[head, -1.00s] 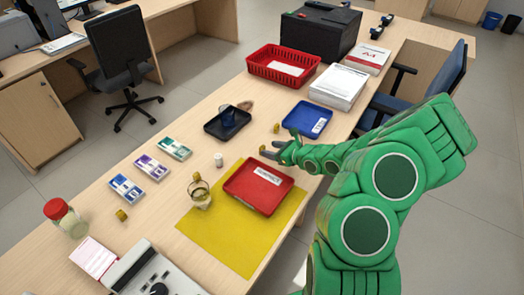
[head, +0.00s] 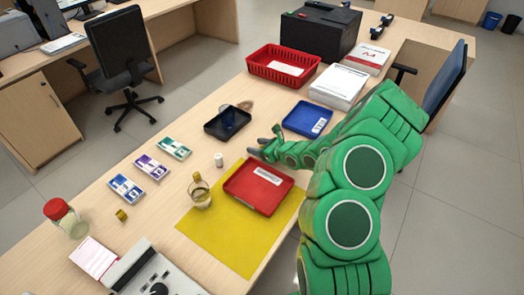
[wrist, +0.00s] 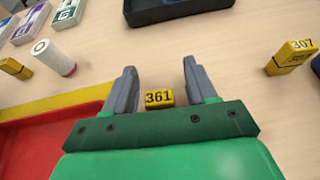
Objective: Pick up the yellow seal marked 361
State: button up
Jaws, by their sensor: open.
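The yellow seal marked 361 (wrist: 158,98) is a small block on the wooden counter in the wrist view. It sits between the two grey fingers of my gripper (wrist: 159,70), close to the palm edge. The fingers are apart, with a gap visible on both sides of the seal. In the head view my gripper (head: 263,142) is low over the counter, between the red tray and the blue tray, and the seal cannot be made out there.
A yellow seal marked 307 (wrist: 291,57) lies to the right. A white cylinder (wrist: 54,58) stands left. A blue tray (head: 307,119) and a black tray (head: 227,122) are nearby.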

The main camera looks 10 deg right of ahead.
jog(key=c, duration=1)
jog(key=shift+c, duration=0.2)
